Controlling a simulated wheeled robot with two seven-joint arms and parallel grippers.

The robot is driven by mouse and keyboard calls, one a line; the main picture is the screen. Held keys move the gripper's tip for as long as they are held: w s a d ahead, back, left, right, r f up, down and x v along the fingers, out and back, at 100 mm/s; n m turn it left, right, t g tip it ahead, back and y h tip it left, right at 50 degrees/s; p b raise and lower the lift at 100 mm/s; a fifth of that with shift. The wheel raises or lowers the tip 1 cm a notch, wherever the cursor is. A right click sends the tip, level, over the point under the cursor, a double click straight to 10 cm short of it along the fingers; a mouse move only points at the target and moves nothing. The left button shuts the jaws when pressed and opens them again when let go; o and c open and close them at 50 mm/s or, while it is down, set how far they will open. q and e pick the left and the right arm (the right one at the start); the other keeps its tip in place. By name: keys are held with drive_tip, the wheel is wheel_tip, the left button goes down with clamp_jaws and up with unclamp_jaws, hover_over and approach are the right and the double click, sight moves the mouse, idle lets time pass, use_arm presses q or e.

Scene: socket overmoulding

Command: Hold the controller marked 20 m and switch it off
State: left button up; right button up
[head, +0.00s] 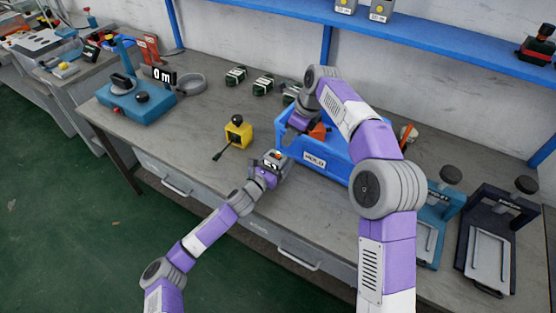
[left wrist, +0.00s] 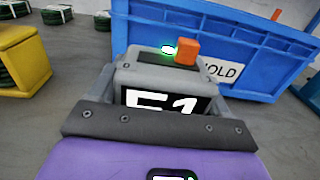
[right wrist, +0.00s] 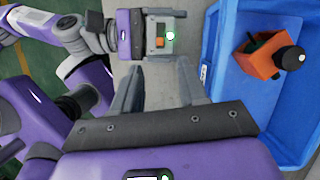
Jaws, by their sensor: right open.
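A grey controller (left wrist: 148,72) with an orange switch (left wrist: 186,51), a lit green lamp and a dark panel is between the fingers of my left gripper (head: 272,160). The white characters on its panel are partly cut off and I cannot read them fully. The controller also shows in the right wrist view (right wrist: 160,50), top face towards that camera, with the lamp green. My left gripper is shut on it at the front of the blue bin. My right gripper (right wrist: 155,78) is open and empty, its fingers pointing towards the controller but apart from it.
The blue bin (head: 280,145), labelled HOLD, holds an orange item with a black knob (right wrist: 276,56). A yellow box (head: 238,133) stands to its left. A blue machine (head: 135,105) beside a "0 m" sign (head: 163,76) is further left. Two presses (head: 500,225) stand at right.

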use_arm(q)
drive_tip(key=c, duration=0.4)
drive_tip(key=shift+c, duration=0.3)
use_arm(e)
drive_tip(key=shift+d+f, duration=0.1)
drive_tip(key=shift+d, duration=0.15)
drive_tip(key=c, duration=0.5)
drive_tip(key=d+y, duration=0.1)
drive_tip(key=s+d+f+y, duration=0.1)
drive_tip(key=s+d+t+y, duration=0.1)
drive_tip(key=d, duration=0.1)
drive_tip(key=shift+s+d+f+m, duration=0.1)
drive_tip(key=shift+f+m, duration=0.1)
drive_tip(key=shift+m, duration=0.2)
clamp_jaws()
drive_tip(key=s+d+m+t, duration=0.1)
drive_tip(key=s+d+t, duration=0.2)
drive_tip(key=s, duration=0.2)
drive_tip(key=shift+s+d+f+m+y, duration=0.15)
drive_tip(key=shift+d+f+m+y, duration=0.15)
drive_tip(key=shift+f+y, duration=0.1)
